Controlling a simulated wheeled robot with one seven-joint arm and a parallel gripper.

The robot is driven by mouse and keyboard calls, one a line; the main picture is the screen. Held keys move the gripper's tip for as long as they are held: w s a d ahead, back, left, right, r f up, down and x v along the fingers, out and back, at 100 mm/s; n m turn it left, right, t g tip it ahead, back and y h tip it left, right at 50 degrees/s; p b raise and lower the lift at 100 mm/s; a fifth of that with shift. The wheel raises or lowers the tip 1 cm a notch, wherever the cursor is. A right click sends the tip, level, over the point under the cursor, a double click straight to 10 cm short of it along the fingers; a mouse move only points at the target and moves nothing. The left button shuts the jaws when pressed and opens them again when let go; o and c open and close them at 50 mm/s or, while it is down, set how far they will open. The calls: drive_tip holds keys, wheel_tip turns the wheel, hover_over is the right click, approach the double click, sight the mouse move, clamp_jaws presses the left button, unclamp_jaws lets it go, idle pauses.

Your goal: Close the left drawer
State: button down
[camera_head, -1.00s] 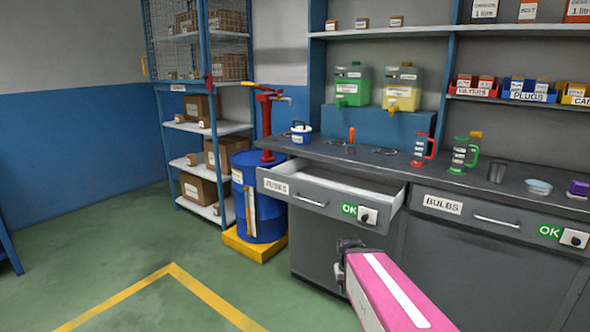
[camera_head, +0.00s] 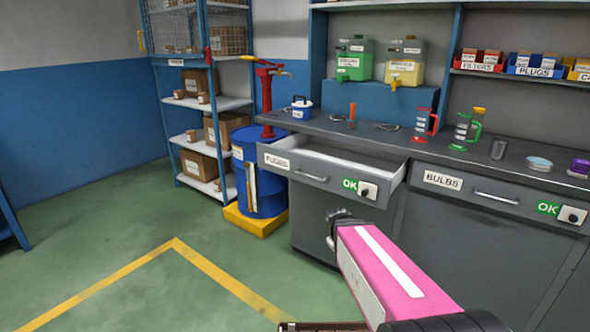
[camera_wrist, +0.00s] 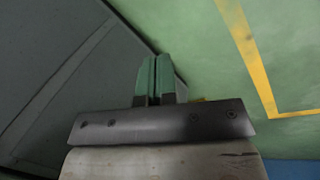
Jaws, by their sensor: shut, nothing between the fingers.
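The left drawer (camera_head: 326,177), labelled FUSES, is pulled out of the grey workbench. Its white inside shows from above, and its front carries a bar handle and a green OK tag. The right drawer (camera_head: 490,199), labelled BULBS, is flush with the bench. My gripper (camera_head: 331,243) is in front of the cabinet, below the open drawer and apart from its front. In the wrist view my gripper's two green fingers (camera_wrist: 160,75) are together with nothing between them. The drawer does not show clearly in the wrist view.
A blue drum (camera_head: 262,180) with a red pump stands on a yellow base left of the drawer. Shelves (camera_head: 207,104) with boxes are behind it. The bench top (camera_head: 385,137) holds jugs and small items. The green floor at the front left is clear, with yellow lines.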

drive_tip(key=w+a+r+n+t+h, duration=0.3)
drive_tip(key=w+a+r+n+h, duration=0.15)
drive_tip(key=w+n, duration=0.25)
drive_tip(key=n+t+h, duration=0.3)
drive_tip(key=n+t, duration=0.8)
drive_tip(key=n, duration=0.6)
approach(294, 168)
drive_tip(key=x, duration=0.7)
drive_tip(key=shift+w+d, duration=0.2)
drive_tip(key=shift+w, duration=0.05)
drive_tip(key=x, duration=2.4)
drive_tip(key=shift+d+f, duration=0.1)
drive_tip(key=shift+d, duration=0.1)
drive_tip(key=shift+w+d, duration=0.3)
drive_tip(key=shift+w, duration=0.05)
